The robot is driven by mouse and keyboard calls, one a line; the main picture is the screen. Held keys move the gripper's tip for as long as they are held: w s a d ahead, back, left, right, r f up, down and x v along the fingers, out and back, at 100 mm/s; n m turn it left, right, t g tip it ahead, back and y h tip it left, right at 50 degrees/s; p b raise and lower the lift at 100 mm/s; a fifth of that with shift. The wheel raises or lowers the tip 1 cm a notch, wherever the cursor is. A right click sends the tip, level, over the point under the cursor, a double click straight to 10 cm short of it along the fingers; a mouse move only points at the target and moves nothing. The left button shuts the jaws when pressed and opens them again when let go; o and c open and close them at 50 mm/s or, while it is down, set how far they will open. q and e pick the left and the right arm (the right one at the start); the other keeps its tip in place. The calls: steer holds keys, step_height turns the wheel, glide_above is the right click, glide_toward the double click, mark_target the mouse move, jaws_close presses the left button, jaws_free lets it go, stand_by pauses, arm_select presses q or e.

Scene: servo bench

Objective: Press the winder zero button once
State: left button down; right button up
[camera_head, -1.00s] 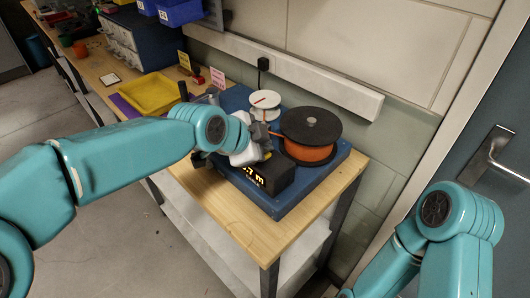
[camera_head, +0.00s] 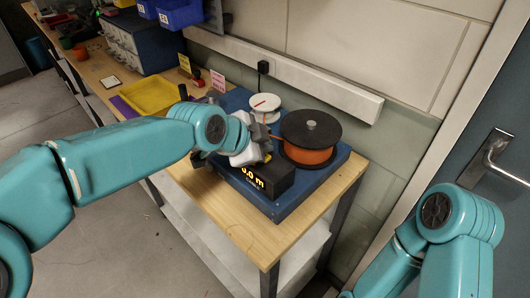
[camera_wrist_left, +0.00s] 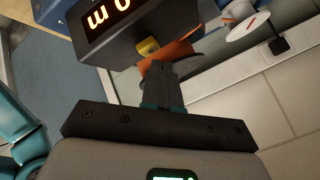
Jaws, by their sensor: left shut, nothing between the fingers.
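The winder stands on a blue base (camera_head: 291,208) on the wooden bench. Its black display box (camera_head: 275,178) reads 0.0 m in orange digits; part of the reading also shows in the left wrist view (camera_wrist_left: 108,14). A small yellow button (camera_wrist_left: 148,46) sits on the box in the left wrist view. My left gripper (camera_wrist_left: 161,68) is shut and empty, its fingertips close beside the button; I cannot tell whether they touch. In the head view the left gripper (camera_head: 264,140) is over the winder, between the box and the orange spool. My right gripper is out of view.
A spool of orange material with black flanges (camera_head: 310,128) stands right of my left gripper. A white reel (camera_head: 264,101) is behind it. A yellow tray (camera_head: 152,95) lies left on the bench. A wall and door handle (camera_head: 490,155) are at the right.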

arm_select(q)
steer(key=shift+r, duration=0.3)
step_height(320, 180, up, 5)
steer(key=p, duration=0.3)
steer(key=shift+p, duration=0.4)
steer(key=shift+f, duration=0.1)
steer(key=shift+s, duration=0.1)
stand_by(0.5)
